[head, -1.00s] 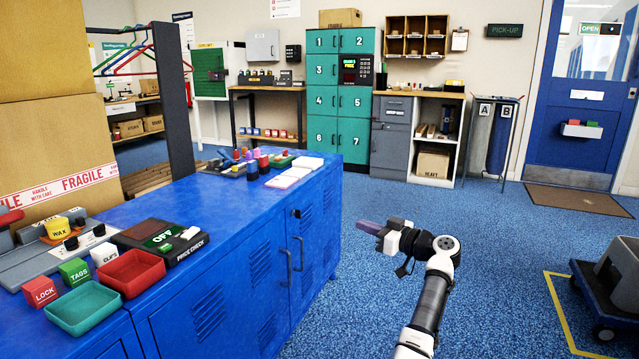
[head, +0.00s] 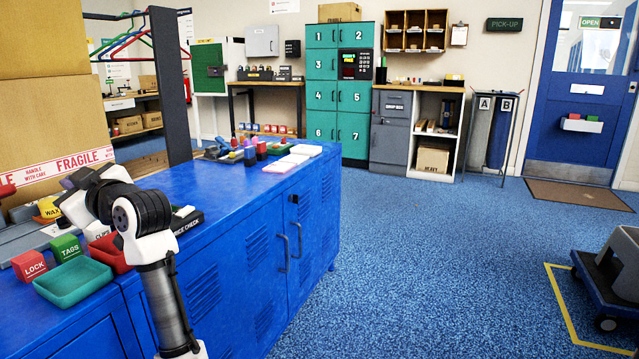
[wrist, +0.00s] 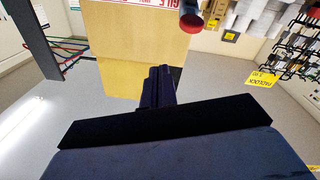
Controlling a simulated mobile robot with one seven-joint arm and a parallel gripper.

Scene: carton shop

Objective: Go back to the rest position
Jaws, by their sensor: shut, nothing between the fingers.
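My gripper (head: 72,178) is at the left in the head view, above the near end of the blue cabinet top (head: 215,205) and in front of the stacked cartons (head: 50,115). My wrist hides part of the red tray and the price check unit behind it. In the wrist view, the dark gripper fingers (wrist: 160,86) are together with nothing held. A carton with red-and-white tape (wrist: 135,45) shows beyond them in that view.
The green tray (head: 72,282), the red tray (head: 108,252) and the LOCK block (head: 30,265) stand on the cabinet close below my arm. A clothes rail post (head: 170,85) rises behind. The blue floor (head: 420,240) right of the cabinet is clear up to a trolley (head: 605,285).

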